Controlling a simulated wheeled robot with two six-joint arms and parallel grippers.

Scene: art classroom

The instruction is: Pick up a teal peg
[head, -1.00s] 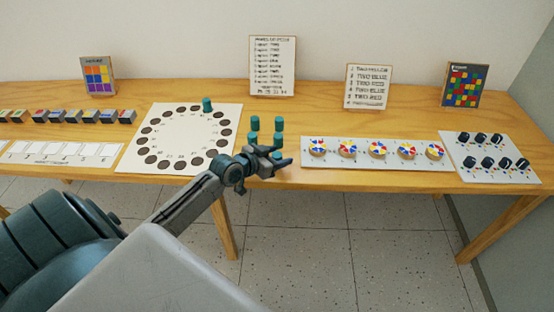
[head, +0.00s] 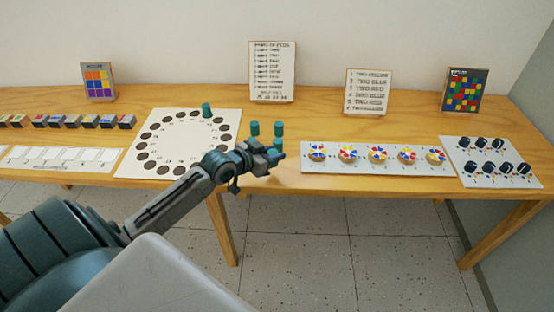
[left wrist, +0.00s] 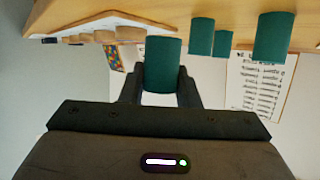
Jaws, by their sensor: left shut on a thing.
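My left gripper (head: 270,157) is over the front part of the table, just right of the round-hole board. Its fingers are shut on a teal peg (left wrist: 162,65), seen between them in the left wrist view. I cannot tell whether this peg is clear of the tabletop. Two teal pegs, one on the left (head: 254,128) and one on the right (head: 278,129), stand just behind the gripper. Another teal peg (head: 206,110) stands on the board (head: 180,142) at its upper right. In the left wrist view, which looks upside down, other teal pegs (left wrist: 273,37) show beside the held one.
A white strip with several coloured discs (head: 335,163) lies right of the gripper, and a panel of black knobs (head: 490,173) lies farther right. Coloured blocks (head: 72,121) and a numbered strip (head: 60,158) are on the left. Small signs (head: 272,72) stand along the back.

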